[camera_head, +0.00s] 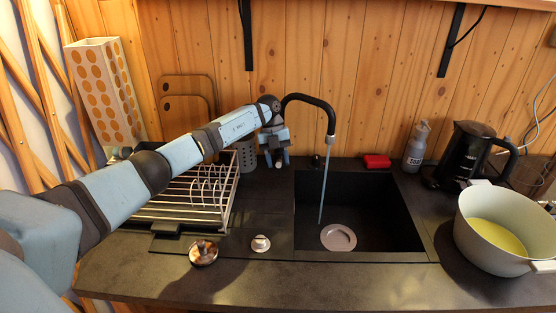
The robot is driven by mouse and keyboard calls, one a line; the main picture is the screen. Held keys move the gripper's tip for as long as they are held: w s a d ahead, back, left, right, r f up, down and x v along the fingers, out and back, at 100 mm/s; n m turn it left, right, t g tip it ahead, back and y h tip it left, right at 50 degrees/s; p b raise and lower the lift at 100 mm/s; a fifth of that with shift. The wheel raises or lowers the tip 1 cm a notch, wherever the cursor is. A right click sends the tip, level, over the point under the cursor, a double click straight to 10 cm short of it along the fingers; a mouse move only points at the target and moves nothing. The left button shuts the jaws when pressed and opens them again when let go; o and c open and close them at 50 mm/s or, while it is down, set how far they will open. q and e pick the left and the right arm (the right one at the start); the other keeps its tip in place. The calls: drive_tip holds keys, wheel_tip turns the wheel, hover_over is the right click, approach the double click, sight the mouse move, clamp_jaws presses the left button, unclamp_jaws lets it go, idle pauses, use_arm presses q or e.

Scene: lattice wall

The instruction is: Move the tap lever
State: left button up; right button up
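The black tap (310,99) arches over the dark sink, and a thin stream of water (324,185) runs from its spout into the basin. My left arm reaches in from the left, over the dish rack. My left gripper (276,162) points down beside the base of the tap, just left of the sink. Its two fingers stand apart, with a small light object partly visible between them. The tap lever cannot be made out clearly; the gripper covers the area around the tap's base. My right gripper is not in view.
The dish rack (177,214) stands left of the sink (388,244). A red sponge (376,161), grey bottle (415,148), black kettle (463,153) and large pot (514,222) are to the right.

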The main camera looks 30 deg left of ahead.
use_arm(q)
drive_tip(key=b+v, duration=0.2)
drive_tip(key=v, duration=1.1)
drive_tip(key=shift+r, duration=0.35)
drive_tip(key=shift+a+f, duration=0.1)
drive_tip(key=shift+a, duration=0.05)
